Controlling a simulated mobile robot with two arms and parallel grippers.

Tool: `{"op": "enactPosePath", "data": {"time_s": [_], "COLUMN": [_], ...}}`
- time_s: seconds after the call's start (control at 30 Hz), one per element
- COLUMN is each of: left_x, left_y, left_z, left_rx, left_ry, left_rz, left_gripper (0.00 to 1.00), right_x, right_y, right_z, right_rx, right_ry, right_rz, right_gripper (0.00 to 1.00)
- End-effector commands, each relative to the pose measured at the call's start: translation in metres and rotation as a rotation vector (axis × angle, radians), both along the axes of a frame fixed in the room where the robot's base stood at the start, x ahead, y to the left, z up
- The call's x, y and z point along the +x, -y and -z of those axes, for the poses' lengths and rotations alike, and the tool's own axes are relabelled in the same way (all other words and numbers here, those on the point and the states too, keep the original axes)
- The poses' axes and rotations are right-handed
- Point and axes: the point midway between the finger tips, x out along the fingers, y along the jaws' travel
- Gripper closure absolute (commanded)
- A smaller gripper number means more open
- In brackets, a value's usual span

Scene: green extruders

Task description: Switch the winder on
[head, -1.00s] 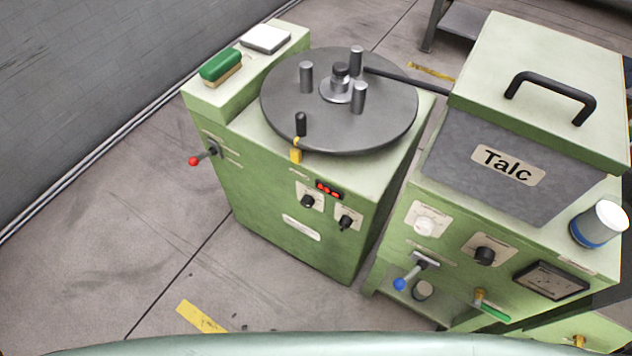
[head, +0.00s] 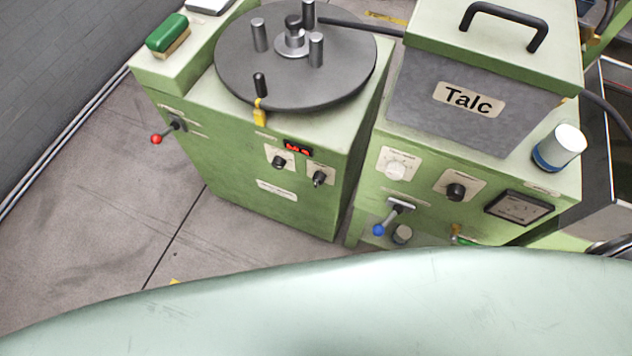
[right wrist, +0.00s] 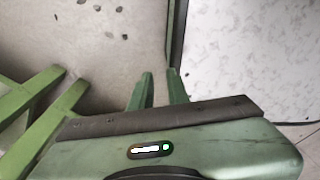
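The winder is the green cabinet (head: 235,165) with a round dark grey plate (head: 345,85) on top, which carries several upright pegs. Its front has a lit red display (head: 298,148), a left black knob (head: 279,161) and a right black switch knob (head: 319,178). A lever with a red ball (head: 157,139) sticks out at its left. A black handle with a yellow tag (head: 260,113) stands at the plate's front edge. My right gripper (right wrist: 160,88) shows in the right wrist view, its two green fingers apart with nothing between them, away from the winder's controls. My left gripper is not in view.
A green talc machine (head: 470,185) stands close to the right of the winder, with a blue-ball lever (head: 379,230), a gauge (head: 519,207) and a white-and-blue cup (head: 559,148). A green brush (head: 167,35) lies on the winder's left ledge. Floor at left is clear.

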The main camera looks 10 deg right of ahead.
Motion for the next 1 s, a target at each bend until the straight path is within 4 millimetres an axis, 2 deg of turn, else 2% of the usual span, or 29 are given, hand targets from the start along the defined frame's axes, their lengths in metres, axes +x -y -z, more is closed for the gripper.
{"op": "enactPosePath", "data": {"time_s": [0.03, 0.1, 0.17, 0.27, 0.33, 0.47, 0.5, 0.57, 0.6, 0.67, 0.7, 0.8, 0.9, 1.0], "left_x": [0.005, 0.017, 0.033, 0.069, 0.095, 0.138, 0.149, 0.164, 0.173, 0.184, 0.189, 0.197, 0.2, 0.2], "left_y": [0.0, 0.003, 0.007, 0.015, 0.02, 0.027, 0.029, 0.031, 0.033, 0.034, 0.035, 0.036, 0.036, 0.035], "left_z": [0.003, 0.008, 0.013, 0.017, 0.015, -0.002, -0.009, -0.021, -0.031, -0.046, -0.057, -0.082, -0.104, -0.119], "left_rx": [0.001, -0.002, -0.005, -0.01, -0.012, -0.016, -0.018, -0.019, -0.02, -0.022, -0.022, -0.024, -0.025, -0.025], "left_ry": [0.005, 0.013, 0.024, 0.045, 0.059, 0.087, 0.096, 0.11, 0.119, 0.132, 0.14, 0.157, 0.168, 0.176], "left_rz": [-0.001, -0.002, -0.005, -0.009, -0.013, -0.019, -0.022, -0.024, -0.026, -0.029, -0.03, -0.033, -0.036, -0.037], "left_gripper": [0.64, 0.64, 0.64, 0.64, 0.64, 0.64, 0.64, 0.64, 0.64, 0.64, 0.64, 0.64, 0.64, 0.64], "right_x": [0.005, 0.018, 0.037, 0.082, 0.121, 0.199, 0.223, 0.256, 0.277, 0.301, 0.312, 0.326, 0.325, 0.319], "right_y": [-0.003, -0.012, -0.024, -0.048, -0.065, -0.097, -0.107, -0.124, -0.136, -0.154, -0.164, -0.184, -0.194, -0.198], "right_z": [0.003, 0.01, 0.018, 0.027, 0.025, -0.003, -0.017, -0.045, -0.068, -0.106, -0.134, -0.199, -0.252, -0.284], "right_rx": [-0.002, -0.013, -0.035, -0.126, -0.231, -0.499, -0.597, -0.754, -0.864, -1.028, -1.133, -1.356, -1.506, -1.587], "right_ry": [0.002, 0.005, 0.01, 0.031, 0.063, 0.152, 0.185, 0.239, 0.28, 0.338, 0.376, 0.456, 0.51, 0.537], "right_rz": [-0.03, -0.118, -0.249, -0.543, -0.759, -1.084, -1.156, -1.242, -1.279, -1.305, -1.301, -1.245, -1.159, -1.091], "right_gripper": [0.67, 0.49, 0.49, 0.49, 0.49, 0.49, 0.49, 0.49, 0.49, 0.49, 0.49, 0.49, 0.49, 0.49]}}
